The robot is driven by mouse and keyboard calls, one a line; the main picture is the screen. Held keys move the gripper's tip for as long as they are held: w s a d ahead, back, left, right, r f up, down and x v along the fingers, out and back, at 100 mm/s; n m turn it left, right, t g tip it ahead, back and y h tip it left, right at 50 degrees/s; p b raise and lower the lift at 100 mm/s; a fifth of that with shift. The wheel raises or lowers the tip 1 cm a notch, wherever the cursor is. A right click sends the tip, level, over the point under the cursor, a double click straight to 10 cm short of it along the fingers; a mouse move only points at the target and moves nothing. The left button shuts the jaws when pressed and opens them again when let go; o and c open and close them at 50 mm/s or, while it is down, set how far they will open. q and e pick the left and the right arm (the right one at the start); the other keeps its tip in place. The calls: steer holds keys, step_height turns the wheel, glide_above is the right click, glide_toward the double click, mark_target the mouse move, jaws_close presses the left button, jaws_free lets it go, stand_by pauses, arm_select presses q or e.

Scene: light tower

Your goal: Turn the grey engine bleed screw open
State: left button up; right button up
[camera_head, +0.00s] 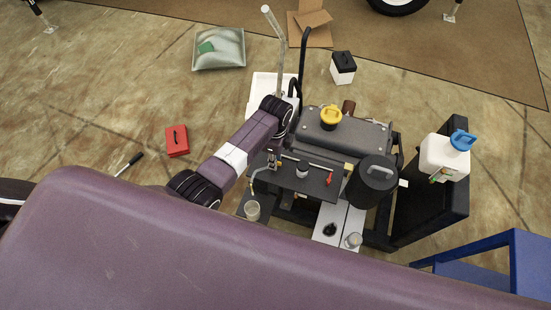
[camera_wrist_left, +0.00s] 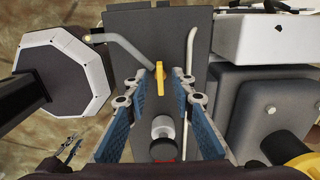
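In the left wrist view, my left gripper (camera_wrist_left: 160,76) has its two blue fingers apart, with a narrow upright yellow piece (camera_wrist_left: 160,77) between the tips. Slight gaps show beside the piece. A short cylindrical knob (camera_wrist_left: 162,127) with a pale top is nearer the camera, between the fingers. I cannot tell for certain which part is the grey bleed screw. My left fingers are hidden there.
A red box (camera_head: 177,140) lies on open floor.

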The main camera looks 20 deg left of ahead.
arm_select(q)
jaws_close()
steer(key=shift+r, duration=0.1)
stand_by(0.3)
steer(key=n+p, duration=0.2)
steer(key=n, duration=0.1)
steer(key=shift+r, duration=0.1)
steer(key=n+p, duration=0.2)
steer(key=n, duration=0.2)
steer(key=n+p, duration=0.1)
steer(key=n, duration=0.4)
steer(key=shift+d, duration=0.1)
steer(key=n+p, duration=0.1)
steer(key=n, duration=0.4)
steer(key=shift+n, duration=0.4)
